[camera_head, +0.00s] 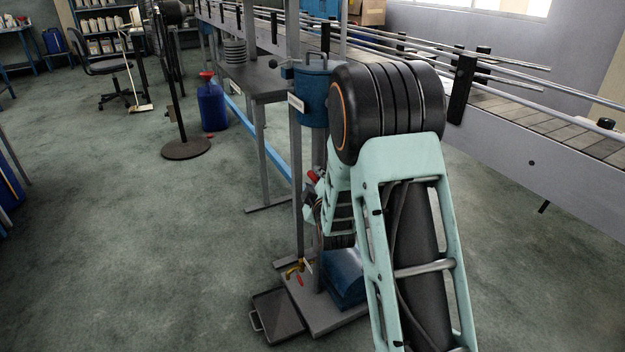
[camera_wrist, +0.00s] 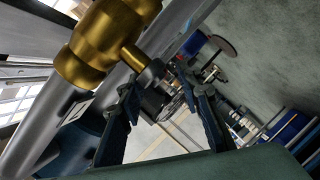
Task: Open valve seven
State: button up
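A brass valve (camera_wrist: 105,40) fills the upper left of the wrist view, close to the camera. Its short stem ends in a grey nut (camera_wrist: 151,75). My gripper (camera_wrist: 162,86) is open, with its two dark fingers apart. The left fingertip is close to the nut; I cannot tell whether they touch. In the head view, my arm hides most of the gripper and this valve. A red handle (camera_head: 312,176) shows beside the arm. A brass tap (camera_head: 295,269) with a red lever sits low on the stand.
A blue tank (camera_head: 314,92) hangs on a grey frame behind my arm. A dark tray (camera_head: 278,317) lies on the floor at the stand's base. A conveyor (camera_head: 545,150) runs along the right.

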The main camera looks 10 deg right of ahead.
aim_at(314, 179)
jog(key=shift+b+x, duration=0.3)
jog(key=shift+x, duration=1.65)
grip_shut()
